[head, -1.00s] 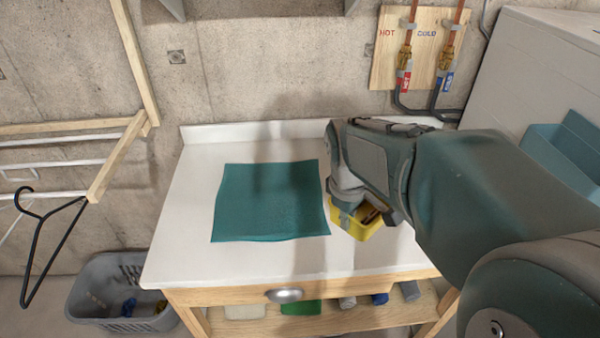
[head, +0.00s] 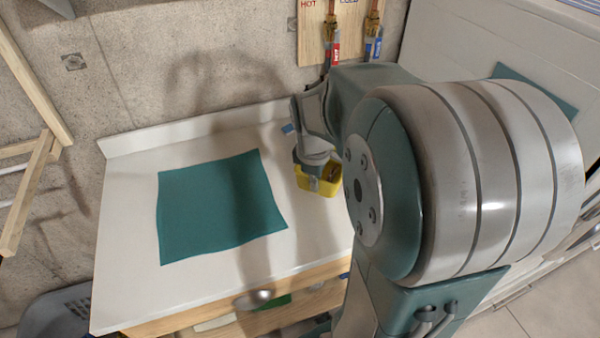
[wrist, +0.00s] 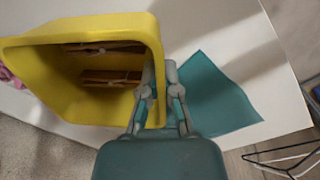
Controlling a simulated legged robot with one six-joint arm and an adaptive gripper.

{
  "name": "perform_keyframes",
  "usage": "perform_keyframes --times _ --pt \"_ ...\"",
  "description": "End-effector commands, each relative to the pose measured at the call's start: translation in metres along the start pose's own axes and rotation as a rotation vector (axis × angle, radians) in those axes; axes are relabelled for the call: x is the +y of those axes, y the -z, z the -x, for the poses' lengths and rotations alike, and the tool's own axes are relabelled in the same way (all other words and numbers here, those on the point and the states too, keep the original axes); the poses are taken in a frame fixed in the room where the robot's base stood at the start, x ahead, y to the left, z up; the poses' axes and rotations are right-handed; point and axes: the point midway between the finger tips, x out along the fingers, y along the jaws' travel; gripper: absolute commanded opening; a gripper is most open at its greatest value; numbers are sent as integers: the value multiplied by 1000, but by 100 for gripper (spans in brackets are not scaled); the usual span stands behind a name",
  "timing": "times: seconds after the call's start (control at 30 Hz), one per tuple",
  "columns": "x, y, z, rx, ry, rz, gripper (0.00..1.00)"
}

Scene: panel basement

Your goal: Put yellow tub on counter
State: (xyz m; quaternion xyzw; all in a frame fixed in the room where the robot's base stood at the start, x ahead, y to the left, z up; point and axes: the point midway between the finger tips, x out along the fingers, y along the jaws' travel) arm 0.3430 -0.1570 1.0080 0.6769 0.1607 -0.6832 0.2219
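The yellow tub (head: 316,186) is at the right part of the white counter (head: 128,170) in the head view, right of the teal mat (head: 215,205). In the wrist view the tub (wrist: 65,45) fills the upper left, its open side facing the camera, with wooden clothespins (wrist: 105,76) inside. My gripper (wrist: 160,75) has one finger inside the tub and one outside, shut on its side wall. In the head view my arm hides part of the tub and the counter's right side. I cannot tell whether the tub touches the counter.
The counter left of and around the mat is clear. A low backsplash and concrete wall stand behind it. Hot and cold pipes on a wooden board (head: 338,35) are at the back. A wooden rack (head: 30,110) is at left, a grey basket (head: 62,318) below.

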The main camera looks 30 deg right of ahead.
Motion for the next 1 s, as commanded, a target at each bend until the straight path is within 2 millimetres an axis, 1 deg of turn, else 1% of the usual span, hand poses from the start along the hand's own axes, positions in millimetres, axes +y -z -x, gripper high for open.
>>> perform_keyframes --times 0.03,0.1,0.23,0.43,0.6,0.7,1.0 --pt "6 0 -12 -4 6 -1 0" --pt "14 1 -24 -4 5 -1 0" --pt "26 3 -41 -3 3 0 0" --pt "37 4 -56 -2 3 0 0" --pt "35 6 -80 -2 3 0 0" --pt "34 6 -85 -1 2 0 0" --pt "34 6 -87 -1 1 0 0"
